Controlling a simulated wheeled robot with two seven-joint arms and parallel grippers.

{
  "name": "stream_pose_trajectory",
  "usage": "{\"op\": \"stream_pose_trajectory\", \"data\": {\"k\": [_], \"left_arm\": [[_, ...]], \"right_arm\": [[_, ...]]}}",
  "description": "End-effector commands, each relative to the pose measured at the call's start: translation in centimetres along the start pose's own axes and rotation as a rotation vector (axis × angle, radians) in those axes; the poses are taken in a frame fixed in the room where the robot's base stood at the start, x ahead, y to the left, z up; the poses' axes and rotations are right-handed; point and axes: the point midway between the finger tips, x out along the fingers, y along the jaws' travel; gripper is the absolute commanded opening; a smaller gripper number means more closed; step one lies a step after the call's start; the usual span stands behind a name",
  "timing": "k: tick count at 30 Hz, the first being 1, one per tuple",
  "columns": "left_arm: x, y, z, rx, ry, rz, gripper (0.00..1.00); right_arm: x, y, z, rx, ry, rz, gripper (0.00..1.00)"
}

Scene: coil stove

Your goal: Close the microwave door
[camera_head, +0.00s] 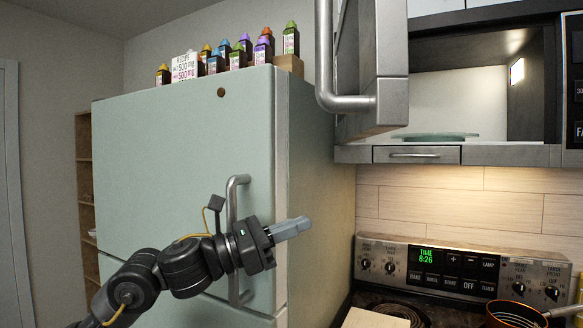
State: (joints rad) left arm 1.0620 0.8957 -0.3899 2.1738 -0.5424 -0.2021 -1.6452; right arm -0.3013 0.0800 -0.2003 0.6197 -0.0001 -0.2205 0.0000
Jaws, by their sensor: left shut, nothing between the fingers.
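The microwave (415,154) is mounted above the stove at the upper right. Its door (393,50) stands open, swung out on the left side toward me, with a curved metal handle (345,103) on it. The cavity is lit, and a glass turntable plate (435,136) shows inside. My left gripper (306,223) is shut and empty, in front of the fridge's right edge. It is below and left of the microwave door, apart from it. My right gripper is not in view.
A pale green fridge (170,170) with a vertical handle (232,205) stands behind my left arm. Several small bottles (291,40) sit on top of it. The stove (450,270) is at the lower right, with an orange-rimmed pan (512,313) on it.

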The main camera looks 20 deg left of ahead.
Motion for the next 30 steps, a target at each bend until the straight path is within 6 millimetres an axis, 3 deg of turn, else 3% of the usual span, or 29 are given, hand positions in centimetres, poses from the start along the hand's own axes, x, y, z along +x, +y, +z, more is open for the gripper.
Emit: {"op": "stream_pose_trajectory", "data": {"k": [1, 6, 9, 12, 16, 21, 26, 30], "left_arm": [[-0.7, -0.1, 3.9, 0.188, -0.007, -0.040, 0.00], [-4.5, -1.4, 13.0, 0.724, -0.017, -0.160, 0.00], [-6.9, -2.3, 16.7, 0.946, -0.025, -0.199, 0.00], [-8.9, -3.1, 19.1, 1.096, -0.032, -0.226, 0.00], [-10.5, -3.7, 20.6, 1.199, -0.039, -0.243, 0.00], [-10.9, -3.9, 21.0, 1.228, -0.041, -0.250, 0.00], [-9.9, -4.0, 21.0, 1.225, -0.042, -0.252, 0.00], [-7.8, -4.5, 21.0, 1.225, -0.043, -0.254, 0.00]], "right_arm": [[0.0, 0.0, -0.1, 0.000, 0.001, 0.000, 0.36], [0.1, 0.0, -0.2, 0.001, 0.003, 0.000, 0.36], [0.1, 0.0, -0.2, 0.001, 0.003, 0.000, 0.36], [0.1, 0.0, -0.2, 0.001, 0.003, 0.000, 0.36], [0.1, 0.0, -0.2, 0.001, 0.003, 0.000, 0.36], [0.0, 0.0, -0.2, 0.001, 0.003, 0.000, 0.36], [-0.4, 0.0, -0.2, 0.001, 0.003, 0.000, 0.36], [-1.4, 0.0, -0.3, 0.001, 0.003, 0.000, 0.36]]}}
